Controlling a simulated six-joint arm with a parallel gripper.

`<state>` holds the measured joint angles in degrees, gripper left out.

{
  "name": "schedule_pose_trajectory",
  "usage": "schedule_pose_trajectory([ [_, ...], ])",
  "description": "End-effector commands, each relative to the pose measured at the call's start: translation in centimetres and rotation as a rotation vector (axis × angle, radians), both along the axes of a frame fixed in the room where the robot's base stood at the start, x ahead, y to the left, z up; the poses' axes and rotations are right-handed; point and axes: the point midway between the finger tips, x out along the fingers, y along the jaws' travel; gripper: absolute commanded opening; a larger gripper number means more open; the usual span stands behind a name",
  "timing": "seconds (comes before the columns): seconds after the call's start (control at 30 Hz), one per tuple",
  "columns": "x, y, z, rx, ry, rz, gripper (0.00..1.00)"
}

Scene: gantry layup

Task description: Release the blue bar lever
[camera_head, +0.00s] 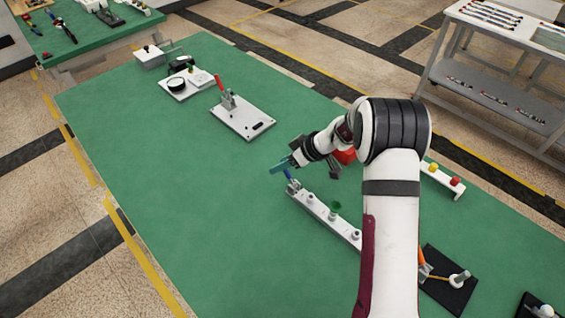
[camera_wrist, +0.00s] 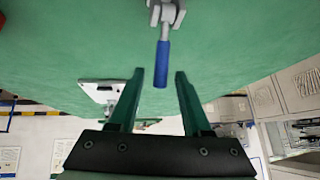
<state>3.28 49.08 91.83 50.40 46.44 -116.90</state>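The blue bar lever (camera_wrist: 162,62) hangs from a grey metal clamp (camera_wrist: 166,14) in the wrist view. In the head view the blue lever (camera_head: 289,174) is small, at the far left end of a white rail (camera_head: 320,212). My gripper (camera_wrist: 160,76) has two dark green fingers, spread apart. The lever's free end shows between the fingertips, with gaps on both sides, and neither finger visibly touches it. In the head view my gripper (camera_head: 280,166) is right at the lever, and the two overlap. Exact depth between them cannot be told.
A white plate with a red-handled clamp (camera_head: 228,98) lies farther back. A bar with yellow and red knobs (camera_head: 443,178) and a black plate (camera_head: 447,285) are to the right. The green tabletop left of the rail is clear.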

Motion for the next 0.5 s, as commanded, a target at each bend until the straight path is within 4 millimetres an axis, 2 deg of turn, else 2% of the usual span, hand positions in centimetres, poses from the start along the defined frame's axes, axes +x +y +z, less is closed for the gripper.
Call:
schedule_pose_trajectory([
  [0.17, 0.0, 0.0, 0.1, 0.0, 0.0, 0.0, 0.48],
  [0.27, -0.2, -0.6, 0.9, 0.001, -0.002, -0.002, 0.48],
  [0.37, -0.8, -1.9, 2.6, -0.001, -0.004, -0.003, 0.48],
  [0.5, -2.1, -4.3, 6.1, 0.0, -0.005, -0.003, 0.48],
])
